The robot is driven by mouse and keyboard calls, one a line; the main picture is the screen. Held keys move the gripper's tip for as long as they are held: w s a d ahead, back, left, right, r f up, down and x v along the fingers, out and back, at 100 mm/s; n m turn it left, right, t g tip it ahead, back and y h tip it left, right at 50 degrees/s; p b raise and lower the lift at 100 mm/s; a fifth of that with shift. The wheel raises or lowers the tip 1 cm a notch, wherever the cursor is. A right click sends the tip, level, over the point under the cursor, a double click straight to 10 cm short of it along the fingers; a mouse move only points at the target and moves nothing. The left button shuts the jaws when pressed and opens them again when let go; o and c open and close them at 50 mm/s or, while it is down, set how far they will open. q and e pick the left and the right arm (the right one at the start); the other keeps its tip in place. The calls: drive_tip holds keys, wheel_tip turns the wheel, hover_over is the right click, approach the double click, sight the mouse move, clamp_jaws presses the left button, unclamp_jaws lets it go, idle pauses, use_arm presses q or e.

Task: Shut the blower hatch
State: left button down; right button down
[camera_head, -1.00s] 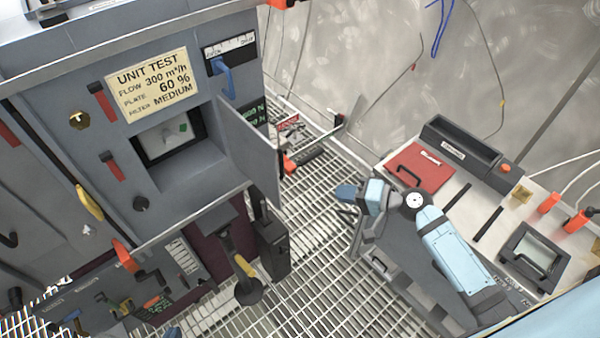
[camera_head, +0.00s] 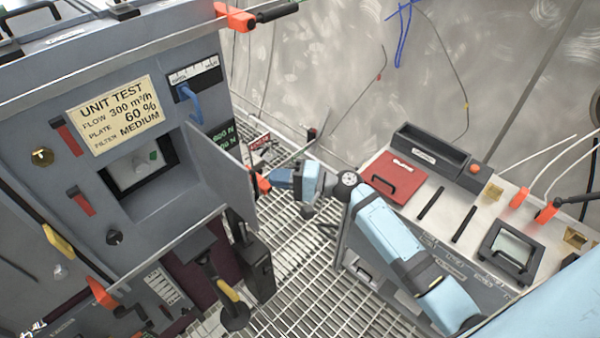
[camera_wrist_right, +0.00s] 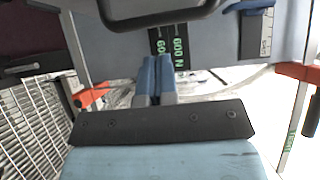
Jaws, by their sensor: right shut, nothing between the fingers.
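The blower hatch (camera_head: 218,160) is a grey panel standing open, swung out from the right side of the recessed opening (camera_head: 140,168) in the grey blower unit (camera_head: 75,190). My right gripper (camera_head: 277,178), with blue fingers, is just right of the hatch's outer edge in the head view. It is shut and empty. Contact with the hatch cannot be told. In the right wrist view the two fingertips (camera_wrist_right: 156,68) are together, pointing towards a green-lettered display (camera_wrist_right: 170,42). A dark loop handle (camera_wrist_right: 160,14) crosses the top of that view. My left gripper is not in view.
A bench (camera_head: 460,200) with a red panel (camera_head: 392,176) and black tray stands at the right, beside my right arm. A blue lever (camera_head: 190,98) sits above the hatch. A black lever (camera_head: 222,295) sticks out below. Open grating (camera_head: 300,285) lies between unit and bench.

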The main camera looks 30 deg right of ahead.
drive_tip(key=a, duration=0.2)
drive_tip(key=shift+s+a, duration=0.3)
drive_tip(key=shift+s+p, duration=0.1)
drive_tip(key=shift+p, duration=0.2)
